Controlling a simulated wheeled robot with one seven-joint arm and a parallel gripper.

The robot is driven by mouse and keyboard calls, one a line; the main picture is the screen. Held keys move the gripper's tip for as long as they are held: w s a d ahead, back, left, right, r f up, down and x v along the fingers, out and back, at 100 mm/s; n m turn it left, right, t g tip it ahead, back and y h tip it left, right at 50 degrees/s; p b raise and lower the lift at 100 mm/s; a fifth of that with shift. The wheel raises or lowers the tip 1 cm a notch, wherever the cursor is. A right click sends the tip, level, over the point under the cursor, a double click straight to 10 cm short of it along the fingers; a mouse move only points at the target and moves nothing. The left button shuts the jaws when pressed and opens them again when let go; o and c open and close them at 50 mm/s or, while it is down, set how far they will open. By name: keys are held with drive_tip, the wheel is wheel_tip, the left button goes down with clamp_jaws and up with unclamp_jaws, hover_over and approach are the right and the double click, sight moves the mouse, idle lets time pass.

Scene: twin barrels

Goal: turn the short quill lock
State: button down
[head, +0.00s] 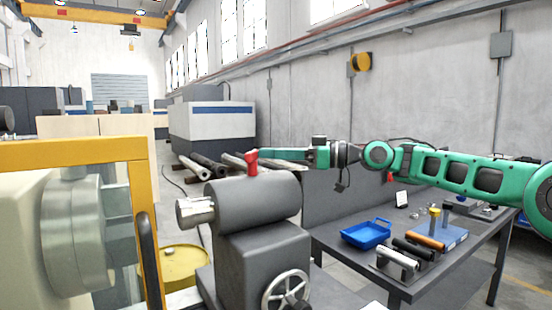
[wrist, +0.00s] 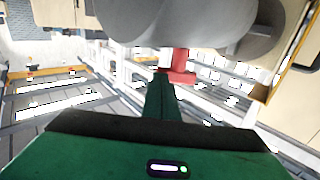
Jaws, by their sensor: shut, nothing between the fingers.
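The quill lock is a short red lever (head: 252,162) standing on top of the grey tailstock barrel (head: 255,203) in the head view. It also shows in the wrist view as a red post (wrist: 182,66) against the grey barrel (wrist: 190,22). My gripper (head: 263,155) reaches in from the right, level with the lever's upper part. In the wrist view its green fingers (wrist: 162,78) are shut and empty, with the tip right beside the red lever. I cannot tell whether they touch.
A handwheel (head: 286,291) sits on the tailstock's front. A yellow frame (head: 140,165) stands at left. On the right, a dark bench (head: 328,240) holds a blue tray (head: 366,233) and several cylinders. A small red part (head: 389,177) shows below my arm.

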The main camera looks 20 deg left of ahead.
drive_tip(key=shift+w+a, duration=0.35)
drive_tip(key=shift+a, duration=0.3)
drive_tip(key=shift+w+a, duration=0.3)
drive_tip(key=shift+a, duration=0.35)
drive_tip(key=shift+w+a, duration=0.1)
drive_tip(key=shift+a, duration=0.05)
